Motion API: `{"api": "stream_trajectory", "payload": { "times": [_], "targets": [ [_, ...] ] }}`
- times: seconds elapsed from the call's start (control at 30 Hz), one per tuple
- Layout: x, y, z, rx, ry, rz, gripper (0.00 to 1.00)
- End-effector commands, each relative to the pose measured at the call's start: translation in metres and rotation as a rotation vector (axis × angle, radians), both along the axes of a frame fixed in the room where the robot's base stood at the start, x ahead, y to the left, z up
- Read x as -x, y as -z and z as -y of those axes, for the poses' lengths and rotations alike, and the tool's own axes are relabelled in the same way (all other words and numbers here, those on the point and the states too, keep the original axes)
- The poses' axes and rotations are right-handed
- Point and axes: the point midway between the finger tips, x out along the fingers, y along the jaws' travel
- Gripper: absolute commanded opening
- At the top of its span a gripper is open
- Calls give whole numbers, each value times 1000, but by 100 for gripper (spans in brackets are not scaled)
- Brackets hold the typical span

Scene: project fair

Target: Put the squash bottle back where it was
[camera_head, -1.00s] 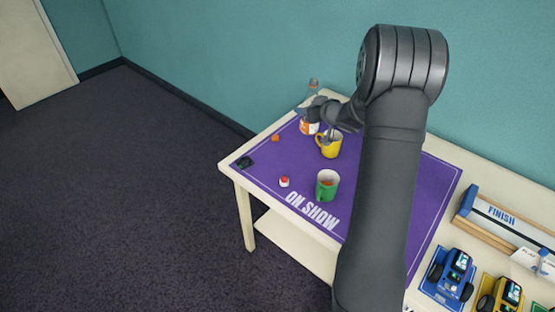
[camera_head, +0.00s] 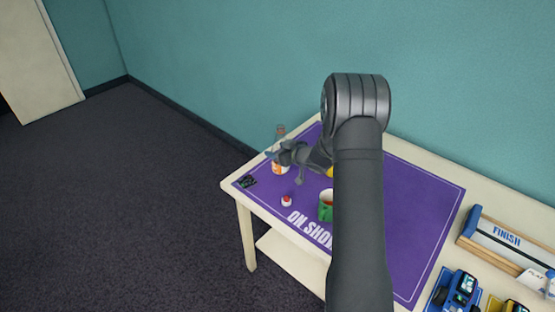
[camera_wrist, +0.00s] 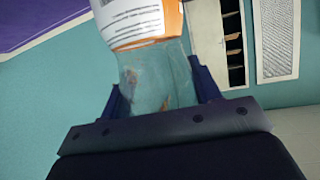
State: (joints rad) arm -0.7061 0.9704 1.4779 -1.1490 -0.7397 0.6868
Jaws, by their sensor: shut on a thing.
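The squash bottle (camera_head: 278,169), clear with a white and orange label, is over the left part of the purple mat in the head view. Whether its base touches the mat, I cannot tell. My gripper (camera_head: 277,153) is shut on its upper, clear part. In the wrist view the bottle (camera_wrist: 140,22) runs between my two fingers (camera_wrist: 158,85), label away from the palm. The purple mat (camera_head: 405,220), lettered ON SHOW, lies on the cream table.
A green mug (camera_head: 325,207) stands near my arm; a yellow mug (camera_head: 330,172) is mostly hidden behind it. A small red-and-white item (camera_head: 287,201) and a dark item (camera_head: 246,182) lie at the front left. A FINISH track (camera_head: 505,240) and toy vehicles (camera_head: 457,291) are right.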

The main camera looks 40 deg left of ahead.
Motion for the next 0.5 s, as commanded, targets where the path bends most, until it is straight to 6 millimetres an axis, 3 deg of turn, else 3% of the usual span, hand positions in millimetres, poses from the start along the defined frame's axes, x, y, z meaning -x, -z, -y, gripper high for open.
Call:
{"api": "stream_trajectory", "payload": {
  "times": [0.17, 0.4, 0.5],
  "targets": [
    [1, 9, -3, 1, 0, -1, 30],
    [1, 40, -2, 1, 0, -1, 30],
    [1, 42, -3, -1, 1, 0, 30]
  ]
}}
